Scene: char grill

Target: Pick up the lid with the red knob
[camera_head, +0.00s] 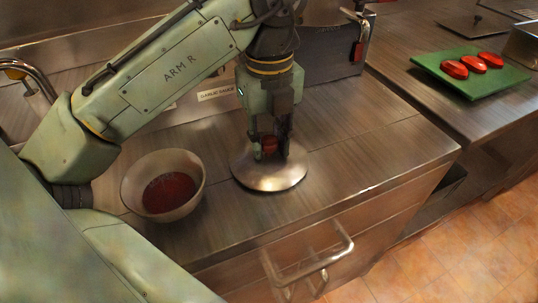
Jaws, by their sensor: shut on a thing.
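The lid (268,176) is a round, shiny metal dome near the middle of the steel counter. Its red knob (269,145) sits at its top centre. My gripper (269,150) points down over the lid, with a finger on each side of the knob, and is shut on it. The fingers partly hide the knob. I cannot tell whether the lid's rim touches the counter or is slightly above it.
A bowl of dark red sauce (169,194) stands left of the lid, close to my arm. A green board (473,73) with red slices lies on the right counter. A drawer handle (310,265) juts from the counter's front. The counter right of the lid is clear.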

